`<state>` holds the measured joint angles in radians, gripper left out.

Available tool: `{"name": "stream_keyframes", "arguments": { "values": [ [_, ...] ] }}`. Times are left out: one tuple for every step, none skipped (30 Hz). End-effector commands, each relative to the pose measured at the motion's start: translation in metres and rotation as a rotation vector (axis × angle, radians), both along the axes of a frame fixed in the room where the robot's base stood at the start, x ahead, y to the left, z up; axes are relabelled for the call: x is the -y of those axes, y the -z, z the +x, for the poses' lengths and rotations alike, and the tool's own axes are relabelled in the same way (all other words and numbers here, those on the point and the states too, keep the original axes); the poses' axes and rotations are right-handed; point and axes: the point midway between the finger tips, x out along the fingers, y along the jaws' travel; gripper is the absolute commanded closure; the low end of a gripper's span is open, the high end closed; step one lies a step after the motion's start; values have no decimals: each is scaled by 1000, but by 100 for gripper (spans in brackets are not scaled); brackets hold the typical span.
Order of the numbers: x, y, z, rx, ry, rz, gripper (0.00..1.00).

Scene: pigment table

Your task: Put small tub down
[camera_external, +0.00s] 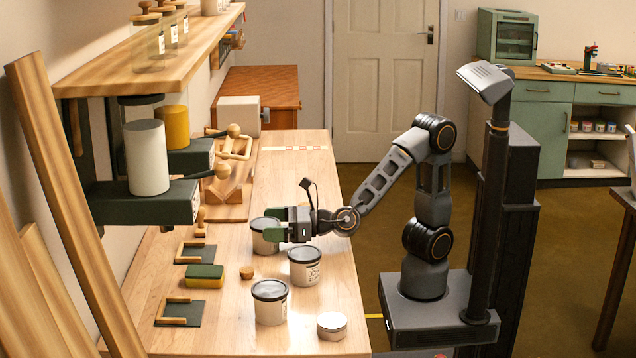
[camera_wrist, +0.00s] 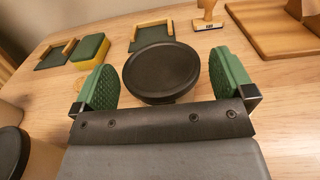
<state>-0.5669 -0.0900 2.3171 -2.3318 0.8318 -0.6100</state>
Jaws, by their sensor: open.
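A white tub with a dark lid (camera_external: 262,243) stands upright on the wooden table, beside my gripper (camera_external: 275,225). Its round dark lid (camera_wrist: 162,72) lies between my two green finger pads in the wrist view. My gripper is open, with a pad on each side of the tub and gaps showing beside the lid. The tub appears to rest on the tabletop; its lower part is hidden under the lid in the wrist view.
Two similar tubs (camera_external: 304,268) (camera_external: 270,304) and a low white round container (camera_external: 332,326) stand nearer the front. The tabletop farther back (camera_external: 290,190) is mostly clear.

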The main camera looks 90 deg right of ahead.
Motion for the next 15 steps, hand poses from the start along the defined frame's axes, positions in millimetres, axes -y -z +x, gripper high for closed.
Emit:
{"name": "stream_keyframes", "arguments": {
  "values": [
    [0, -3, -2, 0, -1, 0, 0],
    [-1, -3, -6, 1, -3, 1, 0],
    [-1, -3, -13, 1, -4, 2, 0],
    [-1, -3, -18, 1, -3, 2, 0],
    [-1, -3, -23, 2, -4, 2, 0],
    [-1, -3, -32, 2, -4, 2, 0],
    [-1, -4, -38, 2, -6, 2, 0],
    [-1, -4, -45, 2, -5, 3, 0],
    [-1, -3, -53, 2, -6, 1, 0],
    [-1, -4, -60, 1, -6, 3, 0],
    [-1, -4, -66, 2, -6, 2, 0],
    [-1, -4, -74, 1, -5, 2, 0],
    [-1, -4, -80, 2, -7, 2, 0],
    [-1, -4, -85, 2, -6, 3, 0],
    [-1, -3, -93, 1, -6, 2, 0]
  ]
}}
